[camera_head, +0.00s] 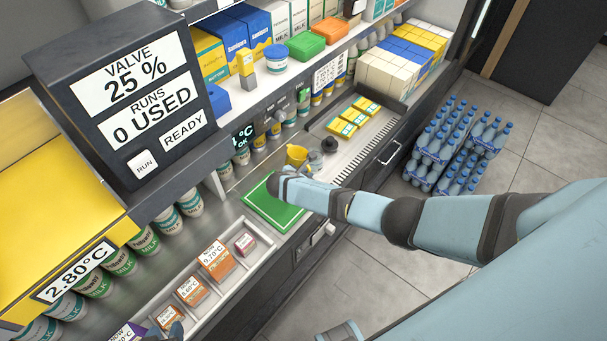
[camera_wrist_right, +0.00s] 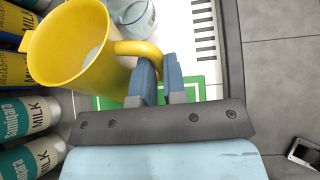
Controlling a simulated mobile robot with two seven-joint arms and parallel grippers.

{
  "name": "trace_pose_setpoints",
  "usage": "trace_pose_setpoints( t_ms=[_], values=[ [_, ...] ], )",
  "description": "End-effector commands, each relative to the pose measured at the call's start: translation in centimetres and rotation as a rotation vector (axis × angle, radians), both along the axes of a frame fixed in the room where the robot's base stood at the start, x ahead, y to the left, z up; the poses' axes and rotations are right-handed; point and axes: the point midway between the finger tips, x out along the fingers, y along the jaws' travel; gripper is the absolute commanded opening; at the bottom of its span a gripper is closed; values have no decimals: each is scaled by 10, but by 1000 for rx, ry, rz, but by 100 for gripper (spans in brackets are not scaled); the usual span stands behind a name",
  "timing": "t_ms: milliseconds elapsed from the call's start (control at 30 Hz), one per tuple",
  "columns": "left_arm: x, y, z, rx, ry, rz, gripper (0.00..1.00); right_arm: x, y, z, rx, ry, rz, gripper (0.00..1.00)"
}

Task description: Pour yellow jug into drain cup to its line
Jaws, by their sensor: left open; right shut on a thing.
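The yellow jug (camera_head: 297,155) is above the green mat (camera_head: 262,209) on the counter. In the right wrist view the jug (camera_wrist_right: 70,42) shows its open mouth and something pale inside. My right gripper (camera_wrist_right: 160,68) is shut on the jug's handle; in the head view my right arm hides part of it. A clear cup (camera_wrist_right: 133,17), perhaps the drain cup, stands just beyond the jug, cut off by the top edge. Its line and level cannot be made out. My left gripper (camera_head: 176,331) is open at the bottom edge of the head view, mostly out of frame.
A display box (camera_head: 120,85) reads valve 25 %, 0 runs used, ready. A white tray (camera_head: 225,285) holds small orange boxes. Yellow packs (camera_head: 352,117) lie beyond the jug. Bottle packs (camera_head: 452,145) stand on the floor.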

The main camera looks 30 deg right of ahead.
Motion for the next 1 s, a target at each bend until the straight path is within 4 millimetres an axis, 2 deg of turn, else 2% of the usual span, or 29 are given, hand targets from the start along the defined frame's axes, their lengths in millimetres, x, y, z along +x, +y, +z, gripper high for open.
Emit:
trace_pose_setpoints(
  t_ms=[100, 300, 767, 867, 1000],
  values=[
    [1, 0, 21, 0, -1, 1, 43, 2, -11, 13, 64, 14, -5, 0],
    [4, 1, 48, 0, -15, -1, 43, 6, -26, 20, 195, 46, -3, 0],
    [2, 4, 44, 14, -10, -11, 43, 7, -28, 17, 227, 54, -1, 0],
    [3, 1, 52, 5, -13, -6, 43, 7, -30, 21, 244, 57, -3, 0],
    [3, 1, 73, 4, -13, -5, 43, 9, -35, 33, 334, 79, -5, 0]
  ],
)
